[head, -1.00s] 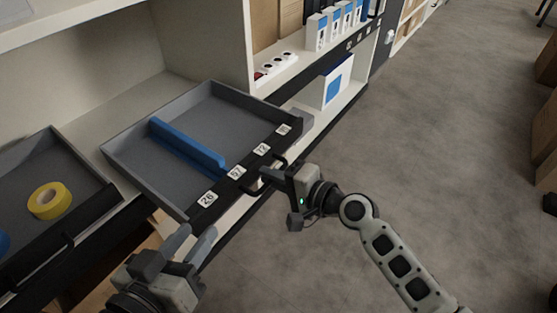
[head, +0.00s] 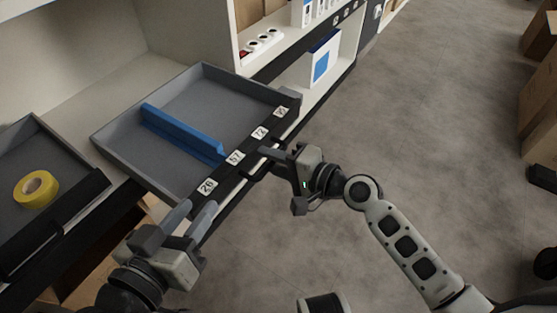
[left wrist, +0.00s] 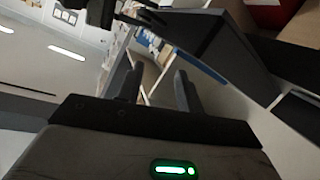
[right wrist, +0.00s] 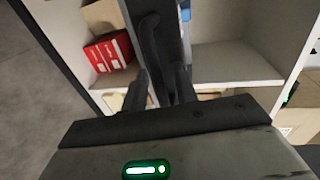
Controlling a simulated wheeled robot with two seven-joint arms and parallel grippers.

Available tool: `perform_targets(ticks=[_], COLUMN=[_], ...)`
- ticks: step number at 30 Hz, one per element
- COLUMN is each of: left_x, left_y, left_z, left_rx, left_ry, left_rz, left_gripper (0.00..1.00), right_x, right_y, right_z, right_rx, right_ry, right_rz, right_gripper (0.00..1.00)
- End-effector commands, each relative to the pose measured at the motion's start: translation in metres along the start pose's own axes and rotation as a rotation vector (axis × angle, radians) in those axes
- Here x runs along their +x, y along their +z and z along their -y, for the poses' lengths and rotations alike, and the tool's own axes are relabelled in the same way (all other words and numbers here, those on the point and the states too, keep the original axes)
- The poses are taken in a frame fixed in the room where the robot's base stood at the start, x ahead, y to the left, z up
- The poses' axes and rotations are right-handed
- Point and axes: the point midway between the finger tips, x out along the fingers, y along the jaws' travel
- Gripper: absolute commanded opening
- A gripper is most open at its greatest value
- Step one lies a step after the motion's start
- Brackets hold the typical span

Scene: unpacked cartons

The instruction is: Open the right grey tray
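The right grey tray (head: 108,138) is pulled out from the shelf in the head view, with a blue divider (head: 180,132) inside and white number labels on its dark front. My right gripper (head: 268,154) is at the dark handle on that front. In the right wrist view the handle (right wrist: 150,35) runs down between the fingers, which look closed on it, though the contact is partly hidden. My left gripper (head: 192,210) is open and empty in front of the tray's near left corner. Its parted fingers show in the left wrist view (left wrist: 158,85).
A left grey tray (head: 85,205) holding a roll of yellow tape (head: 36,189) sits beside the right tray. A white and blue box (head: 322,58) stands on a lower shelf at the back. Cartons (head: 540,100) stand at the far right.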

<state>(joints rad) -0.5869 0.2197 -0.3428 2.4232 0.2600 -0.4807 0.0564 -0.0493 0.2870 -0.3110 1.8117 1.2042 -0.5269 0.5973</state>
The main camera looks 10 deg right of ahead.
Motion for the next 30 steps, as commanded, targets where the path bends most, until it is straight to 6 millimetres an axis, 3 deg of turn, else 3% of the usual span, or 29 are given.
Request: perform_targets(ticks=[8,11,24,30], left_x=[0.000,-0.001,0.001,0.001], left_y=[-0.002,-0.004,0.004,0.003], left_z=[0.000,0.000,0.002,0.000], left_rx=[0.003,0.011,0.007,-0.011], left_ry=[-0.001,-0.004,-0.005,0.005], left_rz=[-0.001,0.000,0.007,0.001], left_gripper=[0.36,0.36,0.36,0.36], right_x=[-0.009,-0.024,-0.126,-0.152], right_y=[0.000,0.000,0.001,0.000], right_z=[-0.001,-0.001,-0.003,-0.001], right_rx=[0.000,-0.001,0.001,0.001], right_ry=[0.002,0.004,0.005,0.002], right_rz=[-0.001,-0.001,0.001,0.000], right_gripper=[0.29,0.29,0.29,0.29])
